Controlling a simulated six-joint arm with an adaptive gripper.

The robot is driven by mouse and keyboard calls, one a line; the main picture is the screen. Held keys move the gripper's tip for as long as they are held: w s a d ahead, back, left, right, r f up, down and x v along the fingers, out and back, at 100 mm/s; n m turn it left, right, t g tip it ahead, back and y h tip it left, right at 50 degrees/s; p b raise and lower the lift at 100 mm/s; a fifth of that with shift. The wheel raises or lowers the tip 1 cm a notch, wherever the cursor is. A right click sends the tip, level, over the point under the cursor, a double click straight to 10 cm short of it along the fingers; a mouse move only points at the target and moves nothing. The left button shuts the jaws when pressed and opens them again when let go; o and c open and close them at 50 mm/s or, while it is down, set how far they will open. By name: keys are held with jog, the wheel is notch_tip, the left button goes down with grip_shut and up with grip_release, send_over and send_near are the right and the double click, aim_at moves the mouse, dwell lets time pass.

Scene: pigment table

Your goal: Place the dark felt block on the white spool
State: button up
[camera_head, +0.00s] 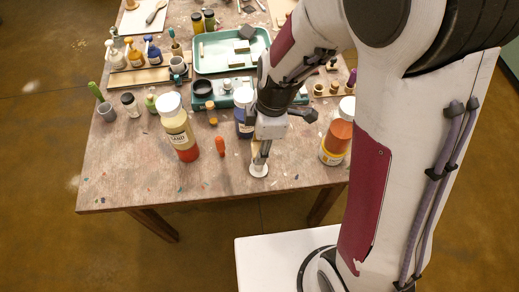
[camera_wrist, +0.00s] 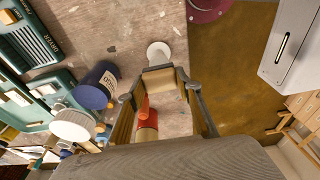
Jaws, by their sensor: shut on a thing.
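The white spool (camera_head: 259,170) stands near the front edge of the table. It also shows in the wrist view (camera_wrist: 158,48), just beyond my fingertips. My gripper (camera_head: 261,153) points down right above the spool. In the wrist view my gripper (camera_wrist: 160,88) is shut on a small block (camera_wrist: 161,78) whose visible faces look tan; I see no dark felt on it. The block is close to the spool, but I cannot tell whether they touch. A dark block (camera_head: 245,32) lies at the back of the teal tray.
A yellow-and-red bottle (camera_head: 178,128) and a red-orange tool (camera_head: 220,146) stand left of my gripper. A blue jar (camera_head: 241,112) is just behind it, and an orange jar (camera_head: 337,135) stands right. The teal tray (camera_head: 205,66) lies farther back. The front left tabletop is clear.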

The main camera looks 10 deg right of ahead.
jog(key=shift+f, duration=1.25)
jog(key=shift+f, duration=0.1)
jog(key=o, duration=0.9)
jog(key=shift+o, duration=0.2)
jog(key=shift+r, duration=0.2)
notch_tip(320, 180, up, 12)
jog(key=d, duration=0.1)
jog(key=shift+d+f, duration=0.15)
jog(key=shift+d, duration=0.25)
